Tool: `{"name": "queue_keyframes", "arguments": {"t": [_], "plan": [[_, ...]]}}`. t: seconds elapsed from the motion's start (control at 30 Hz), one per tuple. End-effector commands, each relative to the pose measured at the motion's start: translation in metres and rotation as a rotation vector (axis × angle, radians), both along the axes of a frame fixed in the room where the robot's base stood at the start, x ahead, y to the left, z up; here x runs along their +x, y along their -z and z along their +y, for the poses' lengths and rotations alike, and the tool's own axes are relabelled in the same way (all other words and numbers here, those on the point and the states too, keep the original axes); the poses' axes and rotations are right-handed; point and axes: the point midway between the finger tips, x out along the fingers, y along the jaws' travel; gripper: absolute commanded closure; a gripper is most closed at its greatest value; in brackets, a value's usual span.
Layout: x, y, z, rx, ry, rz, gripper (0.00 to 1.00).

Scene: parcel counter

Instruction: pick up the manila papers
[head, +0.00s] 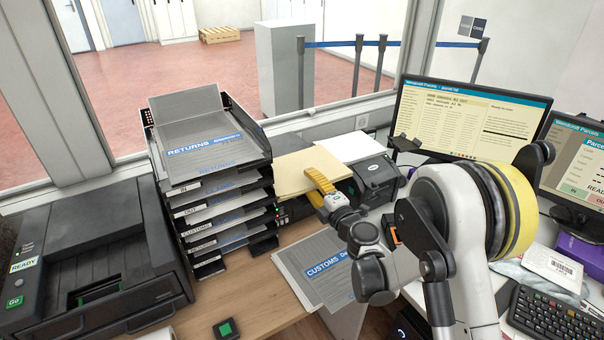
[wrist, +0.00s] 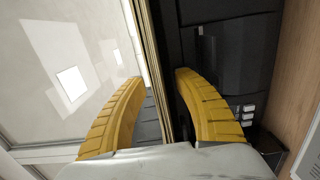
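The manila papers (head: 297,172) lie as a flat, pale tan stack to the right of the tray tower in the head view. My gripper (head: 319,178) is at their right front edge, with its yellow fingers pointing at the stack. In the wrist view the fingers of my gripper (wrist: 160,78) stand apart, one on each side of a thin tan edge (wrist: 155,45) that looks like the side of the stack. The far part of the stack is outside the wrist view.
A tower of black trays (head: 215,190) stands close left of the papers. White paper (head: 345,148) lies behind them, and a black device (head: 378,178) stands to the right. Customs papers (head: 318,268) lie in front under my arm. Monitors (head: 470,122) stand at right.

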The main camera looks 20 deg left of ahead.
Motion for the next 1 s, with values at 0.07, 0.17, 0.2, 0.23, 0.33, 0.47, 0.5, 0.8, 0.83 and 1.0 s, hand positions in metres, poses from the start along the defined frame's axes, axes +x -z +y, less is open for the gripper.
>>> {"name": "queue_keyframes", "arguments": {"t": [0.07,0.17,0.2,0.23,0.33,0.47,0.5,0.8,0.83,1.0], "plan": [[0.001,-0.001,0.001,0.000,0.000,0.000,0.63],[0.001,-0.001,0.001,0.000,0.000,0.000,0.63],[0.001,-0.001,0.001,0.000,0.000,0.000,0.63],[0.001,-0.001,0.001,0.000,0.000,0.000,0.70],[0.001,-0.001,0.001,0.000,0.000,0.000,1.00],[0.001,-0.001,0.000,0.000,0.000,0.000,1.00],[0.001,-0.001,0.000,0.000,0.000,0.000,1.00],[0.001,-0.002,0.000,0.000,0.000,0.000,1.00],[0.001,-0.003,0.000,0.000,0.000,0.000,1.00],[0.001,-0.017,0.000,0.000,0.000,0.000,1.00]]}}
